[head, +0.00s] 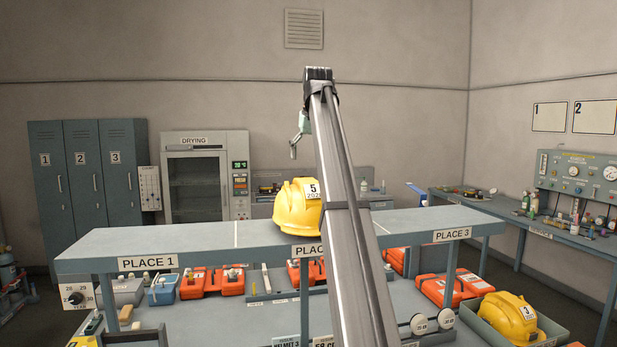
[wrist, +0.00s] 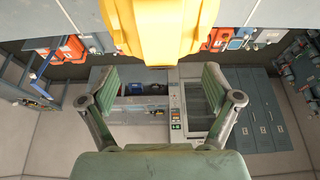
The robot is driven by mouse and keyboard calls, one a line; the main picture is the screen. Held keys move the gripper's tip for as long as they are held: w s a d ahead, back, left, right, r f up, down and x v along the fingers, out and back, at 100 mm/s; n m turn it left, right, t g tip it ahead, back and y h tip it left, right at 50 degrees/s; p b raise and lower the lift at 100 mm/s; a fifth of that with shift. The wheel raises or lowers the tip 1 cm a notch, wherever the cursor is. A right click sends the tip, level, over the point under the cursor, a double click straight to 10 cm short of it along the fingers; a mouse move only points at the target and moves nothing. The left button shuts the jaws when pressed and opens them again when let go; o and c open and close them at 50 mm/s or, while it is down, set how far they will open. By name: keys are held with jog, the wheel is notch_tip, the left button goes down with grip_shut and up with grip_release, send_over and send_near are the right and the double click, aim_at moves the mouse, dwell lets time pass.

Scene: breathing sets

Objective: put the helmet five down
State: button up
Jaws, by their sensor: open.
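Helmet five (head: 297,208) is yellow with a "5" label. It sits on the raised grey shelf (head: 205,236), at the place in the middle whose label is partly covered by my arm. In the wrist view, which is turned upside down, the helmet (wrist: 152,28) fills the top middle. My gripper (head: 296,140) shows above the helmet in the head view, partly behind my arm. In the wrist view my gripper (wrist: 158,76) is open, its two green fingers wide apart with nothing between them. The helmet lies beyond the fingers, apart from them.
Place 1 (head: 148,263) and Place 3 (head: 452,234) are bare on top. A yellow helmet labelled 3 (head: 508,318) lies in a tray at the lower right. Orange cases (head: 212,282) stand under the shelf. A drying cabinet (head: 195,180) and lockers (head: 88,180) stand behind.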

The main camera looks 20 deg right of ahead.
jog(key=shift+b+v, duration=0.55)
jog(key=shift+v, duration=1.45)
